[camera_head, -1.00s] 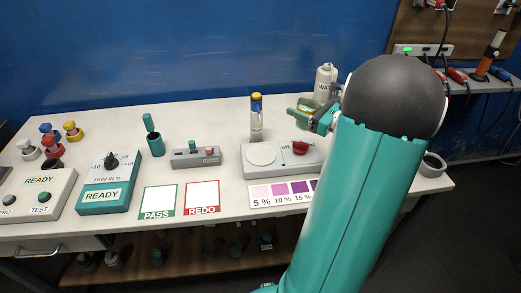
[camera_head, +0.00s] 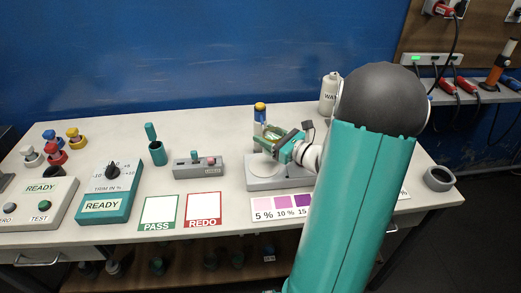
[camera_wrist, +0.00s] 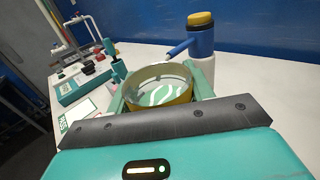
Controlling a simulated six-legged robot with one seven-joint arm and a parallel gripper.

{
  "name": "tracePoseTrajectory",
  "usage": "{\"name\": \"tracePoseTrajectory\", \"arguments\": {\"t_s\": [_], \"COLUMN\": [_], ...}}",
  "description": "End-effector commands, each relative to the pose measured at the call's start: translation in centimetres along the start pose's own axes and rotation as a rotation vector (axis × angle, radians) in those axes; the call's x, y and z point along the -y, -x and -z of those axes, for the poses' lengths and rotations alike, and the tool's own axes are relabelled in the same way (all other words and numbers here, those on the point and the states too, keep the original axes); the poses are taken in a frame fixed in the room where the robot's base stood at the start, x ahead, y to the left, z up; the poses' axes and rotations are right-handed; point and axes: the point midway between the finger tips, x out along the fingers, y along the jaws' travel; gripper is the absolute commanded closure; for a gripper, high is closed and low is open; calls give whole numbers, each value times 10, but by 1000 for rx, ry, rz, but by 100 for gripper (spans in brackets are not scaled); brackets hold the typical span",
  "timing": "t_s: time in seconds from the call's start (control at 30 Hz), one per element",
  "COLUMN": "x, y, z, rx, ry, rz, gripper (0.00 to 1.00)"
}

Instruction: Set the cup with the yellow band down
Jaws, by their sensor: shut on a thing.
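The cup with the yellow band (camera_wrist: 160,91) sits between the two teal fingers of my gripper (camera_wrist: 158,84) in the wrist view, and I look into its open top. In the head view my gripper (camera_head: 272,140) is shut on the cup, over the grey device (camera_head: 280,182) with a round white plate (camera_head: 262,168). The cup is largely hidden there by the fingers. I cannot tell from these views whether its base touches the plate.
A blue and white bottle with a yellow cap (camera_head: 260,108) stands just behind the cup; it also shows in the wrist view (camera_wrist: 200,42). A white WATER bottle (camera_head: 328,94) stands further right. A colour strip (camera_head: 283,208) lies in front; PASS (camera_head: 159,213) and REDO (camera_head: 203,209) cards lie left.

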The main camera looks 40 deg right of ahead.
Motion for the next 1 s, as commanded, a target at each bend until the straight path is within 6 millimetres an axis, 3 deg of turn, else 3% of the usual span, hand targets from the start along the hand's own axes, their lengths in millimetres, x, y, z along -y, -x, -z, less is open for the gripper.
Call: {"name": "tracePoseTrajectory", "arguments": {"t_s": [0.3,0.5,0.9,0.93,1.0], "x": [-14,-13,-13,-13,-13], "y": [-21,-21,-21,-21,-21], "z": [30,57,62,62,62], "rx": [0,1,1,0,0], "ry": [-2,-1,1,1,2], "rz": [-2,0,-1,-1,-1], "gripper": [76,76,76,44,30]}}
